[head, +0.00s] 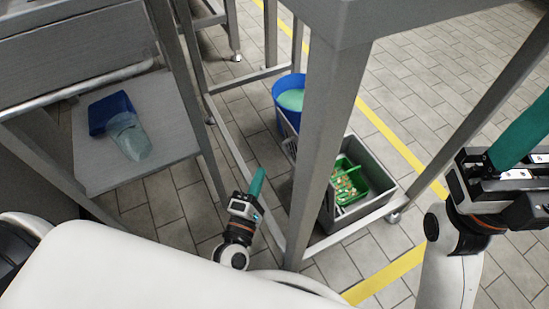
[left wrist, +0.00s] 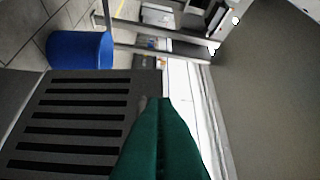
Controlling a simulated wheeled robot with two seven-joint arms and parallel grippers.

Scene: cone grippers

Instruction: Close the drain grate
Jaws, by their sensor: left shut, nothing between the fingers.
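A dark grey slotted panel, which looks like the drain grate (left wrist: 75,125), fills the lower left of the left wrist view. I cannot tell whether it lies flat or is tilted. It is not clearly seen in the head view, where a table post blocks part of the area. My left gripper (head: 258,178) points up and away, near the lower table frame. Its green fingers (left wrist: 165,104) are shut and empty, just right of the slotted panel in the wrist view. My right gripper (head: 521,136) is at the right edge, its fingertips partly cut off.
A blue bucket (head: 269,93) stands beyond the left gripper. A grey crate (head: 373,217) with a green basket (head: 346,188) stands behind the table post (head: 316,150). A low shelf (head: 177,149) at left holds a blue box (head: 106,109) and a clear container (head: 131,139).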

